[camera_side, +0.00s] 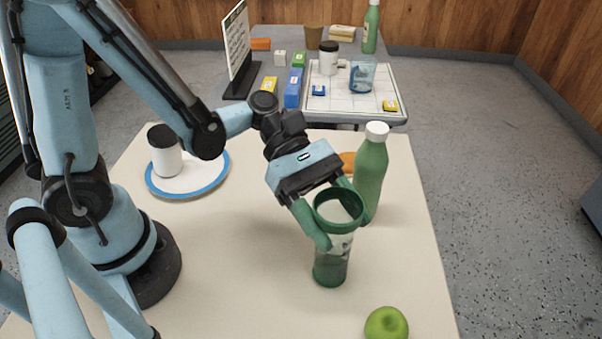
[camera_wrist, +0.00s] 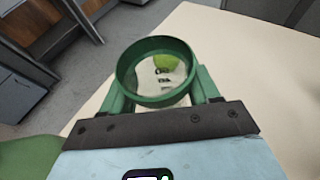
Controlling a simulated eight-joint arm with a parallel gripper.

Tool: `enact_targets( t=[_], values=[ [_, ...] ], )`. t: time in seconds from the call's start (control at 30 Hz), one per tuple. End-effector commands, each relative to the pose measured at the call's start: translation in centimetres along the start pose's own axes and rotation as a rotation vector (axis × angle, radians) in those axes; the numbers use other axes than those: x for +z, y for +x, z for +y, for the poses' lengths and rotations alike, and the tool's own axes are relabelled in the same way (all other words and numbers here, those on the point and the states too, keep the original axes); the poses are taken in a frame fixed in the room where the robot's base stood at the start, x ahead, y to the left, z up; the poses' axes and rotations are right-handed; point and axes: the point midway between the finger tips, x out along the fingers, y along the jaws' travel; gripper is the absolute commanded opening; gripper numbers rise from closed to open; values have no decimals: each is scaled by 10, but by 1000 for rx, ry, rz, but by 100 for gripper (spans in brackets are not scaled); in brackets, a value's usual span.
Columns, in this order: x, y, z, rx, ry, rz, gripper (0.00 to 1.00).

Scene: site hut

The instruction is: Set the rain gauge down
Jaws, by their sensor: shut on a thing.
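The rain gauge (camera_side: 332,262) is a clear cylinder with a wide green rim, in the middle right of the near table in the side view. It looks about upright. My gripper (camera_side: 346,228) is shut on it, with one green finger on each side below the rim. I cannot tell whether its base touches the table. In the wrist view I look down into the gauge's green rim (camera_wrist: 122,75), between the fingers of my gripper (camera_wrist: 160,92).
A green bottle (camera_side: 371,170) stands close behind the gauge, and a green apple (camera_side: 386,325) lies in front. A blue-rimmed plate (camera_side: 205,182) with a black-lidded jar (camera_side: 165,152) is at the left. The table (camera_side: 250,260) is clear left of the gauge. A cluttered second table stands behind.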

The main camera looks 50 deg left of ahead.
Motion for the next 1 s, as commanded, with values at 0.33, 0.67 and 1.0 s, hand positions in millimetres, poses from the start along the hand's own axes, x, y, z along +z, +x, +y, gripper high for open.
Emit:
enact_targets(
  t=[0.33,0.67,1.0],
  values=[
    [-3,1,0,0,0,0,73],
    [-2,1,0,0,0,0,86],
    [0,-26,1,6,-3,0,86]
  ],
)
